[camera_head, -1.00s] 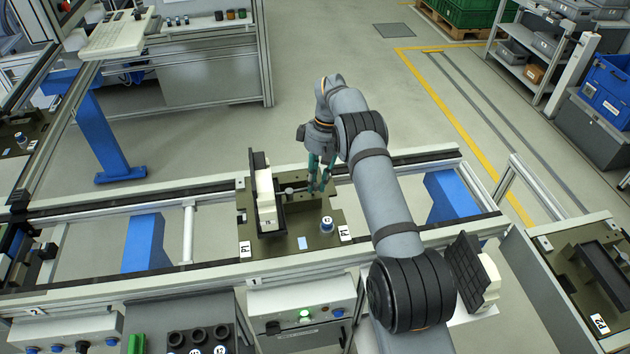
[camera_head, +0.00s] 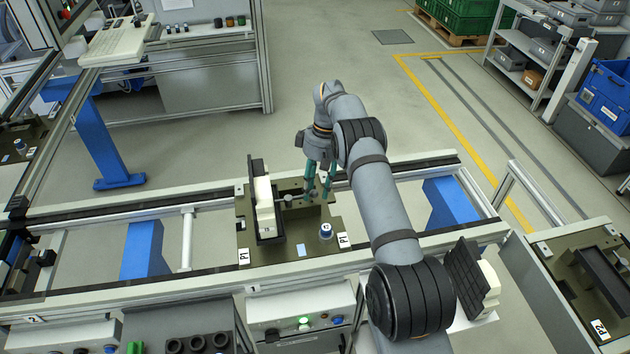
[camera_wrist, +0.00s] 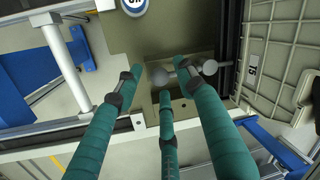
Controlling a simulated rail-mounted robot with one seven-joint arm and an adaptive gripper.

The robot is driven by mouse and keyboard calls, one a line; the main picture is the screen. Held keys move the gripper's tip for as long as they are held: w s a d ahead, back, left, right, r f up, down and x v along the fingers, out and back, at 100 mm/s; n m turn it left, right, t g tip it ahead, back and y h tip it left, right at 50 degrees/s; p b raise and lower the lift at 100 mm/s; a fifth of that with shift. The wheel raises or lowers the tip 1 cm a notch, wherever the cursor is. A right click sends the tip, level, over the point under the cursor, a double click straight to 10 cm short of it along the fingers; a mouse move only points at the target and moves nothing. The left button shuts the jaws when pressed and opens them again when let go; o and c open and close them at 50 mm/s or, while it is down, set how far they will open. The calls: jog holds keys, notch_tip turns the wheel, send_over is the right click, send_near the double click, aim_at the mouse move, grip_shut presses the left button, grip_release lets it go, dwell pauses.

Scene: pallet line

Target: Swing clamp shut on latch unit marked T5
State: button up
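The latch unit (camera_head: 265,208), a white block in a dark upright frame, stands on the left part of the olive pallet plate (camera_head: 290,250). Its small label is too blurred to read surely in the head view. My gripper (camera_head: 317,195) has teal fingers spread apart around the clamp's near end (camera_wrist: 158,80). I see no firm contact.
A blue-topped knob (camera_head: 326,232) rises from the plate in front of my gripper. Conveyor rails run along both sides of the plate. Another dark frame with a white block (camera_head: 470,280) stands right of my arm. A second pallet (camera_head: 590,290) is at the far right.

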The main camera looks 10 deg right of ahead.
notch_tip(320, 180, up, 10)
jog(key=shift+f, duration=0.15)
dwell(0.3)
jog(key=shift+f, duration=0.2)
notch_tip(320, 180, down, 10)
jog(key=shift+r, duration=0.1)
dwell(0.6)
jog(key=shift+r, duration=0.1)
